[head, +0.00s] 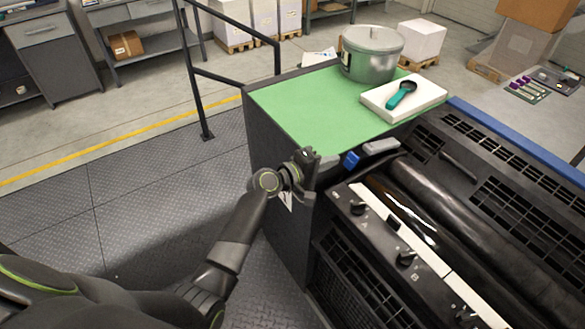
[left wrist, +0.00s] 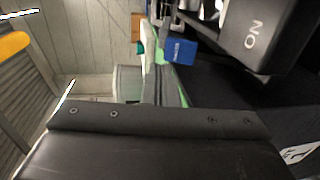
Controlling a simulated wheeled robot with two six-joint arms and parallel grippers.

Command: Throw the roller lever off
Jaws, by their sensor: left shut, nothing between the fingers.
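The ink unit (head: 410,215) is a dark machine with long glossy rollers and a pale strip with black knobs. I cannot pick out the roller lever for certain. A dark block with turned white letters, ON or NO, shows at the upper right of the left wrist view (left wrist: 255,38). My left gripper (head: 308,156) is shut and empty, at the machine's near left corner, just left of a small blue block (head: 351,160). The blue block also shows in the left wrist view (left wrist: 180,50). Whether the gripper touches anything is unclear. My right gripper is out of view.
A green top (head: 300,108) beyond the gripper bears a lidded metal pot (head: 372,58) and a white slab (head: 425,97) with a teal scoop (head: 402,95). A black railing (head: 235,85) stands at the back left. The plate floor (head: 110,190) at left is clear.

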